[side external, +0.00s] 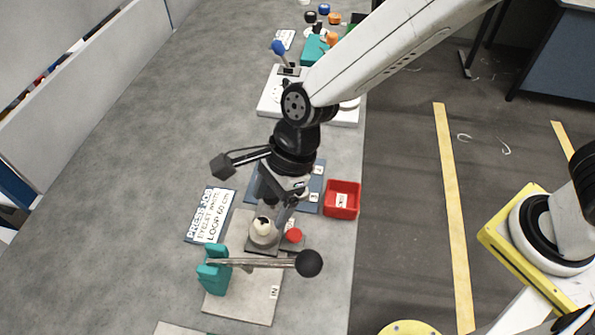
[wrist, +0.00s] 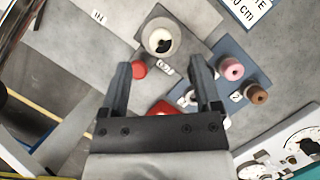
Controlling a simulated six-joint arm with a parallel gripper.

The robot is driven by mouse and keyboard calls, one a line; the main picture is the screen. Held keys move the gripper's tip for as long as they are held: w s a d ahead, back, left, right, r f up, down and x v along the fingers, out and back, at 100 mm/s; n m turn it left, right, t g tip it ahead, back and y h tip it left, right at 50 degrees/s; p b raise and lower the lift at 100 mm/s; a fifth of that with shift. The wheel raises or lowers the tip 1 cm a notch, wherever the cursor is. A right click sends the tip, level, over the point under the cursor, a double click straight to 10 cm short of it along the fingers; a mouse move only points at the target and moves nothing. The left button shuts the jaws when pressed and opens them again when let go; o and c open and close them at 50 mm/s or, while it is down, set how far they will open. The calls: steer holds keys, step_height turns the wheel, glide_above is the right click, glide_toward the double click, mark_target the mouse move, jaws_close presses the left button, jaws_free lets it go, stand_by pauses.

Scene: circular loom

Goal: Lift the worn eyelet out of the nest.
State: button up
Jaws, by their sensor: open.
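A cream, ring-like eyelet (wrist: 158,40) with a dark hole sits in the round grey nest (wrist: 149,57). It also shows in the side view as a cream piece (side external: 262,225) on top of the nest (side external: 262,241). I cannot make out the wear on it. My gripper (wrist: 161,66) is open, with nothing visible between its fingers. In the wrist view the eyelet lies beyond the fingertips, apart from them. In the side view my gripper (side external: 277,205) hangs above and slightly right of the eyelet.
A red round piece (side external: 294,235) stands right of the nest. A lever with a black ball (side external: 309,263) and teal bracket (side external: 213,272) lies in front. A red bin (side external: 341,212) stands right. A blue mat (wrist: 222,50) holds pink (wrist: 230,68) and brown (wrist: 257,95) pieces.

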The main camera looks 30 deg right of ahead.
mark_target(262, 222)
steer(key=shift+f, duration=0.15)
steer(key=shift+x, duration=2.55)
steer(key=shift+a, duration=0.15)
jaws_close()
